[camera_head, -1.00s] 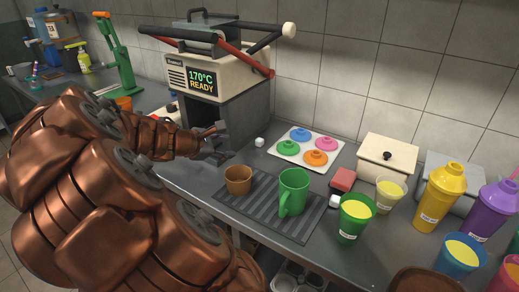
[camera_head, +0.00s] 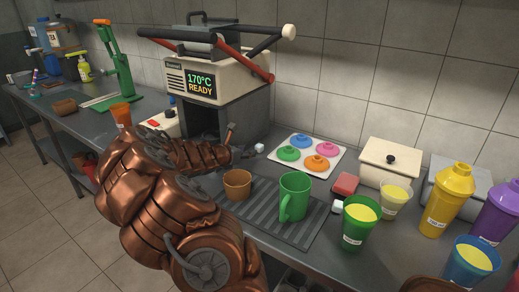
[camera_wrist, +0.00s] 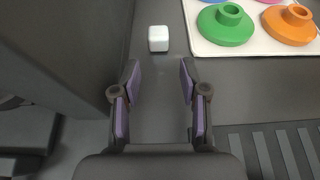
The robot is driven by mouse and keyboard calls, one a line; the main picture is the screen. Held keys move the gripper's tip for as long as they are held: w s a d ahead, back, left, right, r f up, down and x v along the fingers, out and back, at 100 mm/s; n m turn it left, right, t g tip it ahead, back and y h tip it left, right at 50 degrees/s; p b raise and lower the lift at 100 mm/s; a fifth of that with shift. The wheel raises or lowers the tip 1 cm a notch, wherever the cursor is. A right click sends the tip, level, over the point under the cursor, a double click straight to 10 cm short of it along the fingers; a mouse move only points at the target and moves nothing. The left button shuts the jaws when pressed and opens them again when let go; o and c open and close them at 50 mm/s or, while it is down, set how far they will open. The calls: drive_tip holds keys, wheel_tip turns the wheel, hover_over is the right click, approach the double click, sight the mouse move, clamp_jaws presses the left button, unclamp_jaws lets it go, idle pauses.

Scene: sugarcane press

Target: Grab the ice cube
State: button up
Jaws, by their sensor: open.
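A small white ice cube (camera_head: 259,148) lies on the grey counter between the press and the white tray of coloured lids. In the wrist view the ice cube (camera_wrist: 158,39) is straight ahead, beyond the fingertips and roughly centred between them. My gripper (camera_wrist: 160,82) is open and empty, its two purple-padded fingers pointing toward the cube with a gap still between them and it. In the head view my gripper (camera_head: 238,145) is just left of the cube, low over the counter. A second white cube (camera_head: 337,206) lies by the green cup of yellow liquid.
The press (camera_head: 207,80) stands close on the left. The lid tray (camera_head: 305,172) is right of the cube. A brown cup (camera_head: 237,184) and green mug (camera_head: 294,194) stand on the ridged drain mat (camera_head: 262,222) in front. Bare counter lies around the cube.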

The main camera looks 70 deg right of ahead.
sight(258, 146)
drive_tip(key=shift+x, duration=3.8)
drive_tip(key=shift+w+d+r, duration=0.1)
drive_tip(key=shift+r, duration=0.1)
drive_tip(key=c, duration=0.6)
drive_tip(key=shift+c, duration=0.2)
drive_tip(key=shift+s+r, duration=0.2)
drive_tip(key=shift+r, duration=0.3)
wheel_tip(258, 146, up, 10)
drive_tip(key=p, duration=0.2)
drive_tip(key=s+a+b, duration=0.2)
drive_tip(key=s+b, duration=0.1)
drive_tip(key=s, duration=0.6)
drive_tip(key=s+a+b, duration=0.2)
drive_tip(key=s+b, duration=0.1)
drive_tip(key=s, duration=0.7)
drive_tip(key=shift+r, duration=0.25)
